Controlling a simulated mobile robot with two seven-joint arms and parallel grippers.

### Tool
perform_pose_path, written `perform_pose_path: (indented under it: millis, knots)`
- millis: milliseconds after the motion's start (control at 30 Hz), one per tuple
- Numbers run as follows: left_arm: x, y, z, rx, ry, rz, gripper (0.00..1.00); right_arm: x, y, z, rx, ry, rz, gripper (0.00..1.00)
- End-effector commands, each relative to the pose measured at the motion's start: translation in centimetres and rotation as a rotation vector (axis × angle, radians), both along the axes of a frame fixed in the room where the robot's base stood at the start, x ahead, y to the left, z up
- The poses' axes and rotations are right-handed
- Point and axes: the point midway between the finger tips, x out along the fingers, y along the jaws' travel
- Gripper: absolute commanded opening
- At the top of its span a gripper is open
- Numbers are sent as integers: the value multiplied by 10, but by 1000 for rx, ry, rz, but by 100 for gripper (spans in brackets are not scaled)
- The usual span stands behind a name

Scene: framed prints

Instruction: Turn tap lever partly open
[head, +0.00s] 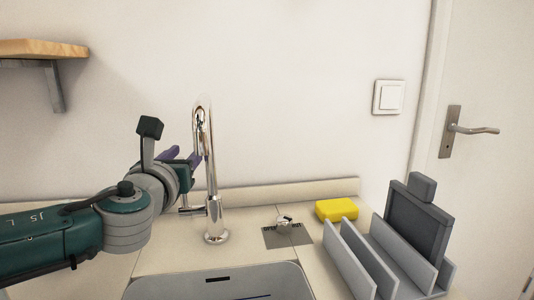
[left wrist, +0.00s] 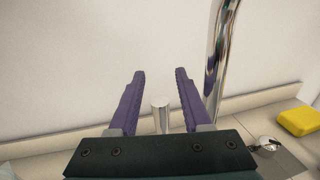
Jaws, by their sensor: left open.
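The chrome tap (head: 212,190) stands upright behind the sink with a tall curved spout. Its lever (head: 190,211) sticks out to the left low on the tap body. My left gripper (head: 186,156) is to the left of the spout, with its purple fingers partly hidden by its own wrist. In the left wrist view my left gripper (left wrist: 160,74) is open. A short chrome cylinder, apparently the lever (left wrist: 160,113), shows between the two fingers, with gaps on both sides. The tap's spout (left wrist: 218,60) rises just right of the right finger. My right gripper is not in view.
A sink (head: 290,279) lies in front of the tap. Right of it are a small metal fitting on a grey plate (head: 286,234), a yellow sponge (head: 337,209) and a grey rack (head: 357,262) holding a dark board (head: 418,222). The wall is close behind.

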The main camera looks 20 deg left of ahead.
Motion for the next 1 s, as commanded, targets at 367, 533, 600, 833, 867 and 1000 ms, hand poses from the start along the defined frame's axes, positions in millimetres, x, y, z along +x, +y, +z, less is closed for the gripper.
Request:
perform_pose_path:
  millis: [367, 533, 600, 833, 867, 1000]
  knots:
    - [0, 0, 0, 0, 0, 0, 26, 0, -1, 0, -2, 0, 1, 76]
    - [0, 0, 0, 0, 0, 0, 7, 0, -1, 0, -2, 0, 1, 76]
    - [0, 0, 0, 0, 0, 0, 0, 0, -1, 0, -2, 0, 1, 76]
    - [-1, 0, 0, 0, 0, 1, 0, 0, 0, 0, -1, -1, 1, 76]
    - [-1, 0, 0, 0, 0, 1, 0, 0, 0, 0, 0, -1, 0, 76]
    - [-1, 0, 0, 0, 0, 1, 0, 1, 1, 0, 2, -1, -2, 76]
